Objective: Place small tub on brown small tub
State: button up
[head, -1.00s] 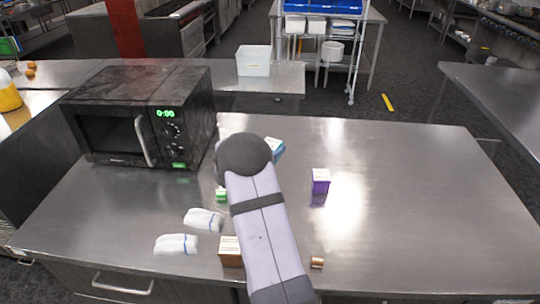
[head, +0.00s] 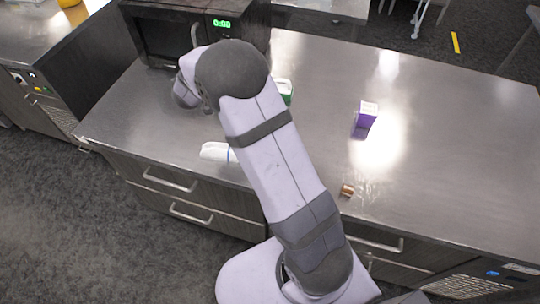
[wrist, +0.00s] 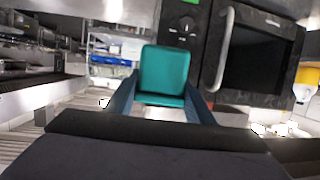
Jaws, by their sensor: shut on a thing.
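In the wrist view my gripper (wrist: 162,84) is shut on a teal, block-like thing (wrist: 165,68), held between its two blue-grey fingers. I take this to be the small tub, though its shape is not clear. In the head view my arm hides the gripper and the held thing. A small copper-brown piece (head: 347,190), likely the brown small tub, stands near the front edge of the steel counter, right of my arm. It is well apart from my gripper and does not show in the wrist view.
A purple-and-white box (head: 365,118) stands on the counter. A green-and-white thing (head: 285,90) shows partly behind my arm. A white cloth roll (head: 215,151) lies near the front edge. A black microwave (head: 165,38) stands at the back left. The right counter is mostly clear.

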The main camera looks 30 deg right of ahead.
jog(key=s+a+n+y+p, duration=0.1)
jog(key=s+a+p, duration=0.1)
jog(key=s+a, duration=0.85)
jog(key=s+d+f+m+g+h, duration=0.1)
jog(key=s+d+m+g+h, duration=0.2)
jog(key=s+d, duration=0.45)
jog(key=s+d+f+m+g+h, duration=0.1)
jog(key=s+d+m+g+h, duration=0.2)
jog(key=s, duration=0.8)
jog(key=shift+m+y, duration=0.3)
jog(key=shift+y, duration=0.1)
jog(key=shift+w+d+f+p, duration=0.15)
jog(key=shift+f+p, duration=0.05)
jog(key=shift+f, duration=1.35)
jog(key=shift+w+d+f+p, duration=0.1)
jog(key=shift+w+f+p, duration=0.1)
jog(key=shift+f, duration=1.35)
jog(key=shift+f, duration=0.15)
jog(key=shift+f+p, duration=0.3)
jog(key=shift+f, duration=1.45)
jog(key=shift+f, duration=0.1)
